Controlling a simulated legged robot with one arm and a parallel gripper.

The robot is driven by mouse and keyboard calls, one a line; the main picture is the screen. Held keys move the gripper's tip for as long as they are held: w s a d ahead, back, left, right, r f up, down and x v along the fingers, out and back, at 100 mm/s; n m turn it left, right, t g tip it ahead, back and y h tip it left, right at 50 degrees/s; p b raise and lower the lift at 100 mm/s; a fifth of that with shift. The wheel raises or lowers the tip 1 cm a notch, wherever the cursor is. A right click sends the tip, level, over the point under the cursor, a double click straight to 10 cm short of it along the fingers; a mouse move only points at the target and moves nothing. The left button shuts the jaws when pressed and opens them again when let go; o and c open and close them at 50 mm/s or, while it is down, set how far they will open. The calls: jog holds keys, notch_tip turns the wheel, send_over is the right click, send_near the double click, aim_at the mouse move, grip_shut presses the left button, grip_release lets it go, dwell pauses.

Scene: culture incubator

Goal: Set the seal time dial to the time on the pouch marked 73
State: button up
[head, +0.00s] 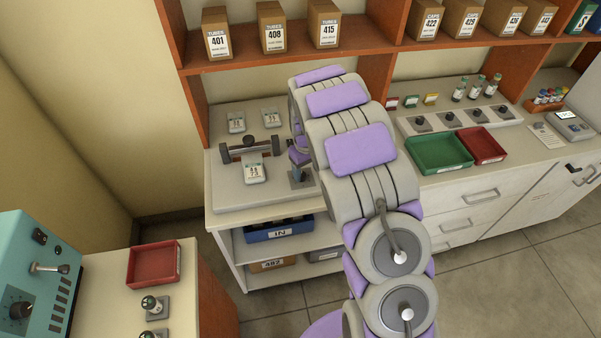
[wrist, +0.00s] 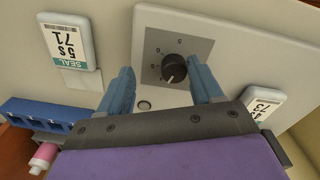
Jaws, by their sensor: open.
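A black seal time dial (wrist: 174,68) sits on a pale panel (wrist: 208,50) in the wrist view, with small figures around it. Its light pointer mark seems to face down-left; the setting is too small to read. My gripper (wrist: 168,86) is open, with one blue finger on each side of the knob; contact cannot be told. The pouch marked 73 (wrist: 263,104) is at the right, partly cut off behind my gripper; its time looks like 4s, not clear. Another pouch (wrist: 65,45) at the left reads SEAL 5s 71. In the head view my gripper (head: 301,178) is by the sealing bench.
In the head view, a bar device (head: 250,149) and several pouches stand on the bench (head: 222,190). Shelves with boxes (head: 272,27) rise behind. A teal machine (head: 35,265) and red tray (head: 154,264) are at lower left.

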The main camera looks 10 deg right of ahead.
jog(key=shift+w+d+f, duration=0.15)
jog(key=shift+d+f, duration=0.35)
jog(key=shift+d, duration=0.25)
jog(key=a, duration=0.5)
jog(key=shift+w+f, duration=0.1)
jog(key=shift+f, duration=0.1)
jog(key=shift+a, duration=0.1)
jog(key=shift+c, duration=0.9)
jog(key=d, duration=0.2)
jog(key=shift+d+r, duration=0.1)
jog(key=shift+d, duration=0.3)
jog(key=c, duration=0.4)
jog(key=shift+c, duration=1)
jog(key=shift+a, duration=0.2)
jog(key=shift+c, duration=0.7)
jog(key=shift+a, duration=0.45)
jog(key=shift+c, duration=0.6)
jog(key=shift+d+r, duration=0.1)
jog(key=shift+d, duration=0.15)
